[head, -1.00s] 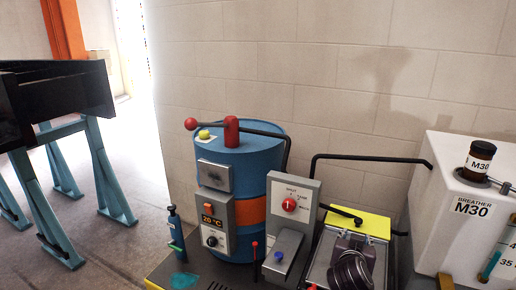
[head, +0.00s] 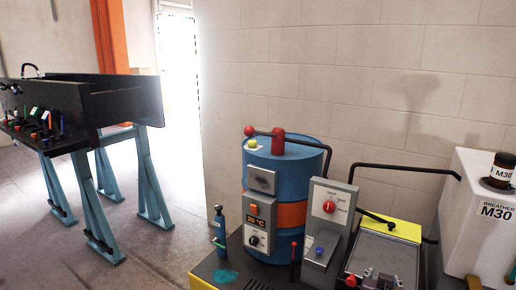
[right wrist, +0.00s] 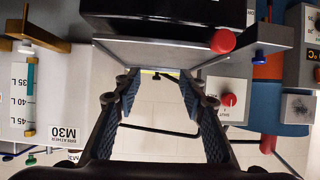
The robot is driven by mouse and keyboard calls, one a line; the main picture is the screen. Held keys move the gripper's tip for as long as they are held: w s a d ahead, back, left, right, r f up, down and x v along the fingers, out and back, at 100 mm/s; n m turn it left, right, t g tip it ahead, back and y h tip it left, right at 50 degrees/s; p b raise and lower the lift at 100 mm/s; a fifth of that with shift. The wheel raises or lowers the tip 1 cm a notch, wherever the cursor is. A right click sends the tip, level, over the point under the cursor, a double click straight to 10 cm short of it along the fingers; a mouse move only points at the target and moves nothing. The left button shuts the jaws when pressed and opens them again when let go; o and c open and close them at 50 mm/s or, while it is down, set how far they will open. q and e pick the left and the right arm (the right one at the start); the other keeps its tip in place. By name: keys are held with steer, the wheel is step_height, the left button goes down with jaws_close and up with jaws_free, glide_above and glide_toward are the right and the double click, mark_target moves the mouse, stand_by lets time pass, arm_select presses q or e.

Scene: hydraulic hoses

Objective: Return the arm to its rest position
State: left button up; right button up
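My right gripper (right wrist: 160,85) shows in the right wrist view with its two dark fingers spread apart. Nothing is held between the fingertips; pale wall and a dark bent bar show behind them. A dark block with a red knob (right wrist: 222,41) lies close above the fingers in that view. My left gripper is in neither view. In the head view, a small grey and dark piece (head: 376,281) sits at the bottom edge, cut off; I cannot tell what it is.
A blue drum unit (head: 270,170) stands beside a grey panel with a red dial (head: 329,206) and a yellow-edged box (head: 392,229). A white M30 tank (head: 470,225) is at right. A black bench (head: 120,105) on blue legs stands left. Floor between is clear.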

steer(key=s+a+f+n+g+y, duration=0.2)
steer(key=s+a+f, duration=0.1)
steer(key=s+f, duration=0.4)
steer(key=s+a+f+n+g+y, duration=0.25)
steer(key=s+f, duration=0.25)
steer(key=s, duration=0.5)
steer(key=s+a+f+n+g+y, duration=0.15)
steer(key=s+a, duration=0.25)
steer(key=s, duration=0.5)
steer(key=s+a+f+n+g+y, duration=0.15)
steer(key=s+a, duration=0.25)
steer(key=s, duration=0.4)
step_height(320, 180, down, 24)
steer(key=s+g, duration=0.1)
steer(key=s+d+f, duration=0.1)
steer(key=s+f, duration=0.8)
steer(key=s+d+f+g, duration=0.1)
steer(key=s+d+f, duration=0.1)
steer(key=s+f, duration=0.7)
steer(key=shift+d+n+h, duration=0.3)
steer(key=shift+n+h, duration=0.05)
steer(key=shift+h, duration=0.1)
steer(key=shift+f+g, duration=0.1)
steer(key=shift+g, duration=0.15)
